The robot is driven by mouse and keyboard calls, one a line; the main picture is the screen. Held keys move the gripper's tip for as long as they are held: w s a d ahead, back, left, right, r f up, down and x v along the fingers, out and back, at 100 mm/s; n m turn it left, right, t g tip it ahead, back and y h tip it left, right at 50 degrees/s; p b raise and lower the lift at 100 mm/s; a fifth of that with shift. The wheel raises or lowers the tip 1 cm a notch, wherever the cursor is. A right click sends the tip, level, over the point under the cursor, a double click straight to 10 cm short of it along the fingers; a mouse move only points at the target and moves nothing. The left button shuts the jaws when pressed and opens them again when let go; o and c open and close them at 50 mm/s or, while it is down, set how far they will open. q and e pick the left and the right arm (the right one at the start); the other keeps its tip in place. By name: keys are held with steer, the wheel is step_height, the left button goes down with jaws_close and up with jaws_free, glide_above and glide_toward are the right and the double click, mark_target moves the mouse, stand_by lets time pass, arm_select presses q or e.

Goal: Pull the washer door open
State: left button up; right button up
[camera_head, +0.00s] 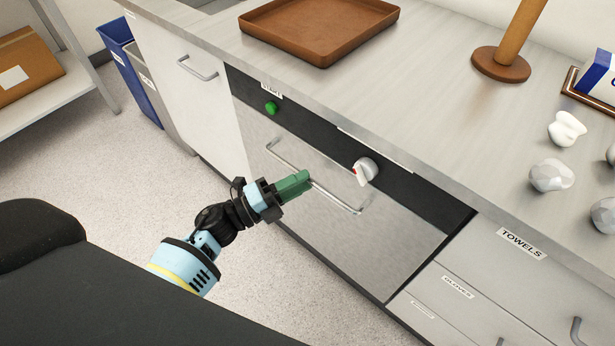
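The washer (345,235) is built in under the counter, with a steel door front below a black control strip. Its door looks shut, flush with the cabinets beside it. A long bar handle (338,200) runs across the upper part of the door. My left gripper (307,184) has its green fingers at the middle of this bar, covering a short piece of it. The fingers lie close together in this view; I cannot tell whether they grip the bar or only stand around it. My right gripper is not in view.
The strip carries a green button (271,107) and a white knob (365,170). A brown tray (320,62), a wooden stand (502,65) and several pale lumps stand on the counter. Drawers adjoin at right, a cabinet (185,90) at left. The floor before the door is clear.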

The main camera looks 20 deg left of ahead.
arm_select(q)
steer(key=shift+x, duration=1.2)
jaws_close()
